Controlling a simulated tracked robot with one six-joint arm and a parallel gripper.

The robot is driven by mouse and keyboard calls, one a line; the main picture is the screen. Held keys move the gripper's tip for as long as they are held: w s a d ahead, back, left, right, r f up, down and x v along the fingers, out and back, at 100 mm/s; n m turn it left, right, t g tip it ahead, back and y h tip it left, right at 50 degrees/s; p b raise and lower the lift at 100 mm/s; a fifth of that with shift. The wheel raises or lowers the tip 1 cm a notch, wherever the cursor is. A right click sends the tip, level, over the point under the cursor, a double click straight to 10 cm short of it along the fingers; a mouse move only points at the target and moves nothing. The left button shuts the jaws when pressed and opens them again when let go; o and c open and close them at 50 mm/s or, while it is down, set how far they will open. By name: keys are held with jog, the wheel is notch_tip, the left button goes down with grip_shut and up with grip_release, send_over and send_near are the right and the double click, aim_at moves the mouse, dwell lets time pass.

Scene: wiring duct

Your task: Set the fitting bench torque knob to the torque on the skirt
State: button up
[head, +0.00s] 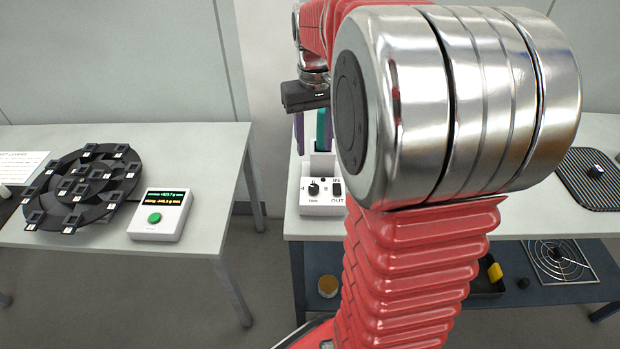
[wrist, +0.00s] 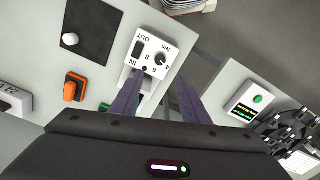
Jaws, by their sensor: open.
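The torque knob (head: 314,187) is a small black dial on the front of a white box (head: 323,207) near the left edge of the right bench. Numbers ring it, and a black IN/OUT rocker (head: 337,188) sits beside it. The wrist view also shows the knob (wrist: 158,58) and the rocker (wrist: 138,47). My gripper (wrist: 165,88) has two purple fingers, apart and empty, short of the box. In the head view one purple finger (head: 299,133) shows behind the box. The knob's pointer setting and any torque figure on the skirt are too small to read.
A left table holds a round black rack (head: 85,185) and a scale-like display (head: 161,214) with a green button. On the right bench lie a ribbed mat (head: 592,178) and an orange-handled item (wrist: 73,88). A lower shelf (head: 450,290) holds small parts. My arm hides much of the bench.

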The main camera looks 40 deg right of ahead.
aim_at(314, 187)
notch_tip(314, 187, down, 14)
jog(key=shift+r, duration=0.1)
dwell(0.8)
jog(key=shift+c, duration=0.5)
grip_shut()
